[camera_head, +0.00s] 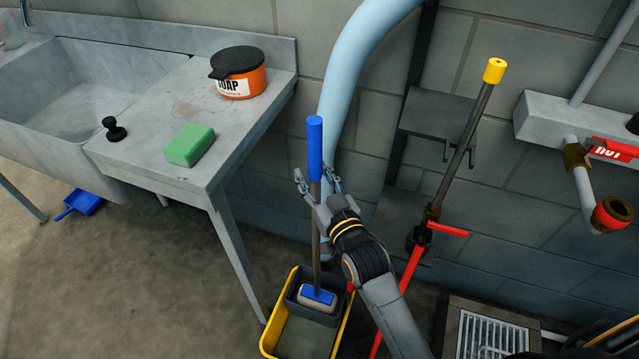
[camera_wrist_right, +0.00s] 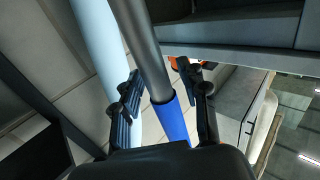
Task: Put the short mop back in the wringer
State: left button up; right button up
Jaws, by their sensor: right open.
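The short mop has a blue grip (camera_head: 314,150) on a grey shaft, and its flat blue-and-grey head (camera_head: 318,297) is down inside the dark grey wringer (camera_head: 293,291). It stands nearly upright. The wringer sits at the back of a yellow bucket (camera_head: 267,338). My right gripper (camera_head: 318,181) is open, with its fingers on both sides of the shaft just below the blue grip. In the right wrist view, the grey shaft and blue grip (camera_wrist_right: 174,124) pass between the open fingers, with a gap visible. My left gripper is not in view.
A metal sink table with an orange soap tub (camera_head: 247,82), a green block (camera_head: 190,145) and a black stopper (camera_head: 114,129) stands to the left. A yellow-tipped pole (camera_head: 480,100) and a light blue pipe (camera_head: 345,75) are close by. A floor grate (camera_head: 490,335) lies right.

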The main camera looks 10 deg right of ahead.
jog(key=s+d, duration=0.2)
jog(key=s, duration=0.9)
jog(key=shift+s+b, duration=0.35)
jog(key=shift+s, duration=0.05)
jog(key=shift+d, duration=0.15)
jog(key=s+d+f+g, duration=0.1)
jog(key=s+f+g, duration=0.2)
jog(key=f, duration=1)
jog(key=s+f+g+h, duration=0.1)
jog(key=s+f+g, duration=0.25)
jog(key=f, duration=0.95)
jog(key=s+d+f+g, duration=0.1)
jog(key=s+f+g, duration=0.15)
jog(key=f, duration=0.95)
jog(key=s+d+f+g+h, duration=0.1)
jog(key=s+d+f+g, duration=0.2)
jog(key=s+f, duration=0.6)
jog(key=s+d+f+g+h, duration=0.1)
jog(key=s+d+f+g, duration=0.3)
jog(key=s+f, duration=0.5)
jog(key=s+d, duration=0.1)
jog(key=s, duration=0.7)
jog(key=shift+s+g, duration=0.25)
jog(key=shift+g, duration=0.05)
jog(key=shift+r, duration=0.15)
notch_tip(320, 180, up, 5)
jog(key=p, duration=0.5)
